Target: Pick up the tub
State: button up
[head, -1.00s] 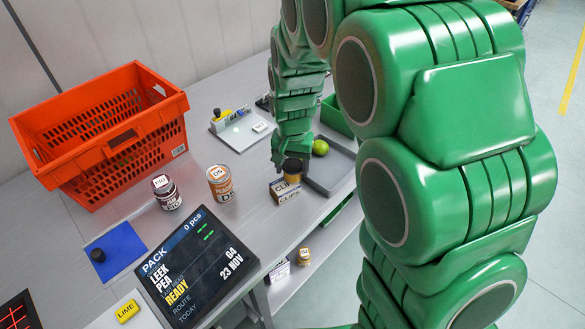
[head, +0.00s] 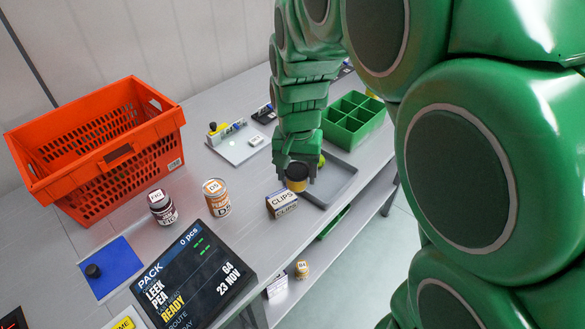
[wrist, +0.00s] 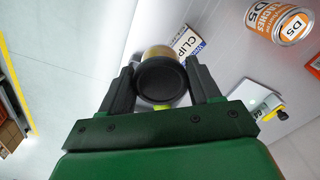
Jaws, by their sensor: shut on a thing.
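The tub (head: 297,180) is yellow with a black lid, just behind the CLIPS box and near the left edge of the grey tray. My gripper (head: 296,172) reaches down from above and is shut on it. In the wrist view the tub's round black lid (wrist: 162,80) sits between the two dark fingers of my gripper (wrist: 162,84), one on each side. The tub looks upright and slightly raised, though the gap beneath it is hard to judge.
The CLIPS box (head: 282,204) stands just in front. The grey tray (head: 335,185) lies right, with a green fruit (head: 321,160) partly hidden. A green divided bin (head: 352,122) stands behind.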

jog(key=shift+s+r, duration=1.65)
jog(key=shift+s, duration=2.7)
jog(key=w+f, duration=0.1)
jog(key=w, duration=0.1)
jog(key=w+a+f, duration=0.1)
jog(key=w, duration=0.2)
jog(key=w+a+f, duration=0.1)
jog(key=w, duration=0.1)
jog(key=shift+w+a+f, duration=0.1)
jog(key=shift+w+f, duration=0.25)
jog(key=shift+w, duration=0.05)
jog(key=shift+w+a+f, duration=0.25)
jog(key=shift+w+f, duration=0.55)
jog(key=shift+f, duration=0.1)
jog(key=shift+w+a+f, duration=0.2)
jog(key=shift+w+f, duration=0.6)
jog(key=shift+f, duration=0.15)
jog(key=shift+w+a+f, duration=0.25)
jog(key=shift+w+f, duration=0.55)
jog(key=shift+f, duration=0.1)
jog(key=shift+w+a+f, duration=0.1)
jog(key=shift+w+f, duration=0.15)
jog(key=shift+f, duration=1.6)
